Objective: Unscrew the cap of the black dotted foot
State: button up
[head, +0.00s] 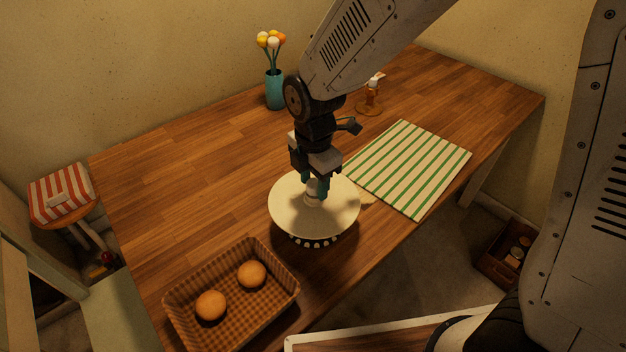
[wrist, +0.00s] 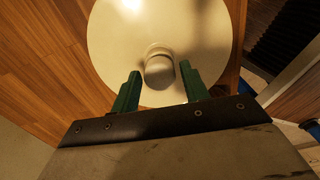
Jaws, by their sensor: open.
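A wide round cream cap (head: 285,215) with a short knob (head: 312,200) at its centre sits on a black foot with white dots (head: 318,241) on the table. The foot is mostly hidden under the cap's rim. In the wrist view the cap (wrist: 205,35) fills the upper middle and its knob (wrist: 159,66) shows end-on. My gripper (head: 315,190) is above the middle of the cap, pointing down. Its green fingers (wrist: 160,70) are open, with the knob between their tips in the picture. I cannot tell whether they touch it.
A wicker basket (head: 190,291) with two round buns stands close in front, to the left. A green-striped cloth (head: 412,167) lies to the right. A teal vase (head: 275,90) and an amber bottle (head: 369,100) stand at the back. The table's left side is clear.

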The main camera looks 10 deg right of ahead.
jog(key=m, duration=0.5)
jog(key=shift+m, duration=0.3)
jog(key=m, duration=0.6)
jog(key=shift+w, duration=0.1)
jog(key=c, duration=0.8)
jog(key=shift+n, duration=0.4)
jog(key=shift+c, duration=0.2)
jog(key=shift+r, duration=0.1)
jog(key=shift+r, duration=0.15)
jog(key=shift+r, duration=1.05)
